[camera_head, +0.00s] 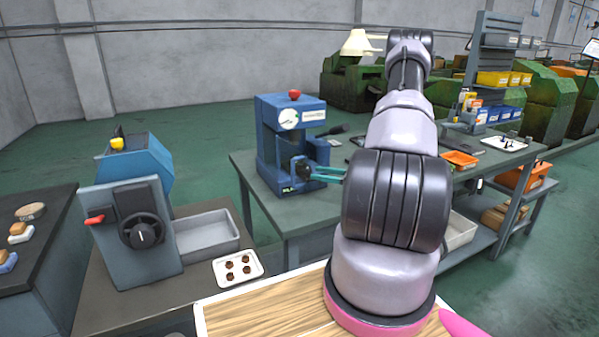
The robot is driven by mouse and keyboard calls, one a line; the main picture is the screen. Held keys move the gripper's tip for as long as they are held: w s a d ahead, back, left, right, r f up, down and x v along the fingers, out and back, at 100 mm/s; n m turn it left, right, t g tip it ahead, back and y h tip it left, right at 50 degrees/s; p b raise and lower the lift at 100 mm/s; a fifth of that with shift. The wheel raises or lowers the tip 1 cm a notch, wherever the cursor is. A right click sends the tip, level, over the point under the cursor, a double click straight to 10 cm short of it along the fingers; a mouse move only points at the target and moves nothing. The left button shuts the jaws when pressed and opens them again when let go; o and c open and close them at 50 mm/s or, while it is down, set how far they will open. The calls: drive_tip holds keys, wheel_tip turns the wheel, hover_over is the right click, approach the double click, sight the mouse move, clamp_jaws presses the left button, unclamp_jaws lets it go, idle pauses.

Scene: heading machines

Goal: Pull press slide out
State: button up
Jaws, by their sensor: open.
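The blue press (267,135) stands on the dark workbench left of my arm. It has a round white gauge and a red knob on top. At its lower front is a dark slide part with a black knob (300,168). My gripper (314,173) shows only as two teal fingers coming from behind my arm and pointing left at the knob. The fingers are open and their tips overlap the knob in this view. I cannot tell whether they touch it. My arm hides the rest of the gripper. How far out the slide stands is unclear.
A grey-blue machine (135,225) with a black dial stands at left, beside a grey bin (205,233) and a white tray (238,269) of small brown parts. An orange tray (460,159) lies on the workbench (300,220) right of my arm. Green floor shows between the benches.

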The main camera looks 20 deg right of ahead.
drive_tip(key=x, duration=0.7)
drive_tip(key=shift+w+a, duration=0.25)
clamp_jaws()
idle(1.1)
